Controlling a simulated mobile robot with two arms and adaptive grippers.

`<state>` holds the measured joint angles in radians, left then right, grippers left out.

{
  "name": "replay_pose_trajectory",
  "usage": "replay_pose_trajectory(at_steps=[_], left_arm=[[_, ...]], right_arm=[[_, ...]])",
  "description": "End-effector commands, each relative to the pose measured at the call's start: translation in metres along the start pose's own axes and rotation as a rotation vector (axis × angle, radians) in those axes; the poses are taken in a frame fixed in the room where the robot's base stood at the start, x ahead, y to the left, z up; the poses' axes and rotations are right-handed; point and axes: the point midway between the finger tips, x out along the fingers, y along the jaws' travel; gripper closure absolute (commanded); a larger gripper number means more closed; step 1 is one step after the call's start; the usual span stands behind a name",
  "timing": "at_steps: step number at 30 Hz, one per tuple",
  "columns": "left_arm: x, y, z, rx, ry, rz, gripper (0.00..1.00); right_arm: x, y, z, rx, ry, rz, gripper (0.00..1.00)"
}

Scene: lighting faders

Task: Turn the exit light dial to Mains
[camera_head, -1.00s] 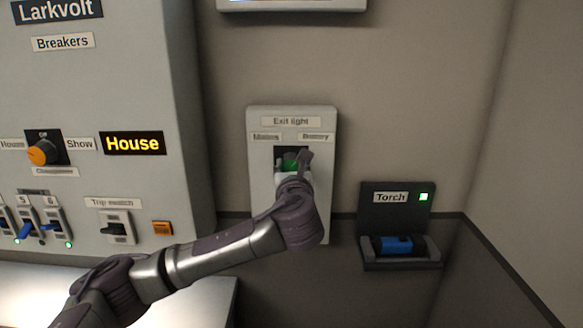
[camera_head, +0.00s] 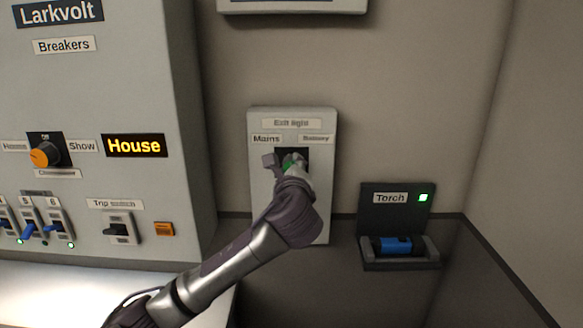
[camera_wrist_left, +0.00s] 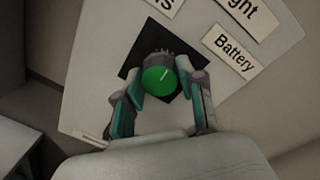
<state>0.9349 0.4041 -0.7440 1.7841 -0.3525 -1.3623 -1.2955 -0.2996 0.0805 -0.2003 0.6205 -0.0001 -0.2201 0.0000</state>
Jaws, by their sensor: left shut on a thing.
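The exit light panel (camera_head: 262,195) is a pale plate on the back wall with "Mains" at its upper left and "Battery" at its upper right. Its green dial (camera_wrist_left: 160,80) sits on a black square between my left fingers in the left wrist view. A pale pointer line shows on the dial's face. My left gripper (camera_head: 286,162) is shut on the dial and hides most of it in the head view; in the wrist view its fingers flank the dial on both sides. My right gripper is not in view.
The grey Larkvolt cabinet (camera_head: 120,60) stands at left with an orange knob (camera_head: 45,154), breakers and a trip switch (camera_head: 120,229). A torch holder (camera_head: 395,212) with a blue torch (camera_head: 397,245) is right of the panel.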

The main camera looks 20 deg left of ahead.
Motion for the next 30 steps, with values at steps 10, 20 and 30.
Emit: replay_pose_trajectory(at_steps=[10,20,30], left_arm=[[0.0,0.0009,0.0003,-0.326,0.022,0.002,0.96],[0.0001,0.0018,0.0005,-0.57,0.038,0.002,0.96],[0.0002,0.0019,0.0007,-0.692,0.046,0.001,0.96]], right_arm=[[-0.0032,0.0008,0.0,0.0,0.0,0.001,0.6],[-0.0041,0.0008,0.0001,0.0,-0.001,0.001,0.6],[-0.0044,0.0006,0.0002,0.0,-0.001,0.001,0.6]])
